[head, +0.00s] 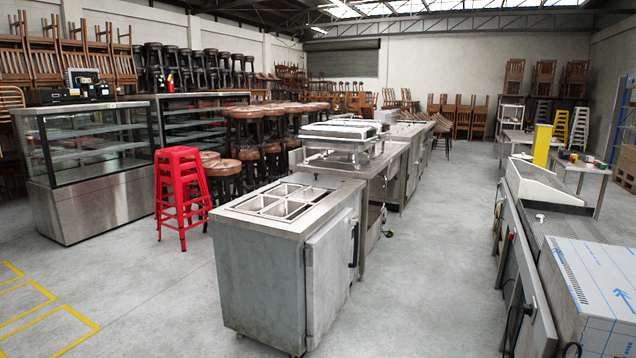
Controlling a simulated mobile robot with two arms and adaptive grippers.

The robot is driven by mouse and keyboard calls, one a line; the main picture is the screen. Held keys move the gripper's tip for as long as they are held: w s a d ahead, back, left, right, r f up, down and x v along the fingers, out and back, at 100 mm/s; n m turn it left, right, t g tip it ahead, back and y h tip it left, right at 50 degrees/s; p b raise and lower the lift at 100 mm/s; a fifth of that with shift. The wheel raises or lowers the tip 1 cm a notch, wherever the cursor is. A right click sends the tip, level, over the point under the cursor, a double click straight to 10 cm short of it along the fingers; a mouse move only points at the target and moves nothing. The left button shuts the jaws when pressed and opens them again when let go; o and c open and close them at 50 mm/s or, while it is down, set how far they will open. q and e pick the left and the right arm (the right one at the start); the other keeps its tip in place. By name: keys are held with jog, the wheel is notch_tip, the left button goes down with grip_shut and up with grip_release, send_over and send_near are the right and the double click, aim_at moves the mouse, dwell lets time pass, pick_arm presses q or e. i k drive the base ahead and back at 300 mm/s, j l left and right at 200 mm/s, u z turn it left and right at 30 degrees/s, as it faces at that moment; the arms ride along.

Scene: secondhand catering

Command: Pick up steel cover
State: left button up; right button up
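Neither of my grippers is in view. A steel-topped prep counter (262,228) with several sunken pans (284,200) stands in the middle foreground. Behind it, on a longer steel bench (372,163), sit shiny steel chafing-dish-like units (340,131) with what look like lids on top. One of these may be the steel cover, but I cannot tell for certain at this distance. Nothing of mine touches them.
Red stacked stools (181,195) and glass display cases (92,170) stand at the left. More steel equipment (590,280) lines the right. An open concrete aisle (430,260) runs between the two rows. Yellow floor lines (45,292) show at lower left.

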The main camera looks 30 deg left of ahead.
aim_at(315, 180)
jog(key=i+u, duration=0.25)
jog(key=i, duration=2.95)
jog(key=i+u, duration=0.1)
jog(key=i, duration=0.45)
jog(key=i+l+u, duration=0.1)
jog(key=i, duration=0.5)
jog(key=i+l+u, duration=0.1)
jog(key=i, duration=0.45)
